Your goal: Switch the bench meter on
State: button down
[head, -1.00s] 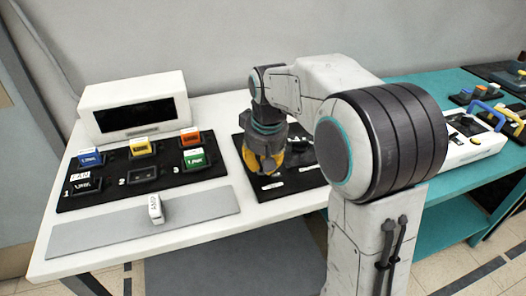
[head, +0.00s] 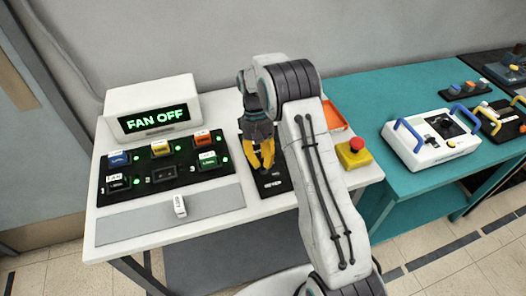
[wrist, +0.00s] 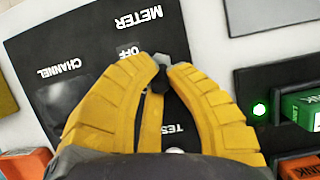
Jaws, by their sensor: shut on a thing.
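The bench meter (head: 184,89) is a white case at the back left of the white table. Its screen (head: 157,119) is lit and reads "FAN OFF" in green. A black control panel (head: 273,191) lies to its right. In the wrist view the panel (wrist: 62,35) carries the words METER, OFF, CHANNEL and TEST. My gripper (head: 263,165) is over this panel. In the wrist view its yellow fingers (wrist: 160,72) are shut on a small grey knob (wrist: 160,62) near the OFF label. The fingers hide part of the knob and the panel.
A black board (head: 190,177) with coloured link blocks and lit green lamps lies before the meter. A small white block (head: 180,206) sits on a grey strip (head: 120,229). A yellow box with a red button (head: 353,152) and an orange tray (head: 333,115) stand right of my arm.

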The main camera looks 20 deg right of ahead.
aim_at(262, 159)
jog(key=shift+w+f+g+p, duration=0.1)
jog(key=shift+g+p, duration=0.6)
jog(key=shift+p, duration=0.2)
jog(key=c, duration=1.2)
grip_release()
jog(key=shift+w, duration=0.1)
jog(key=shift+v, duration=3.3)
jog(key=shift+w+r, duration=0.1)
jog(key=shift+r, duration=0.3)
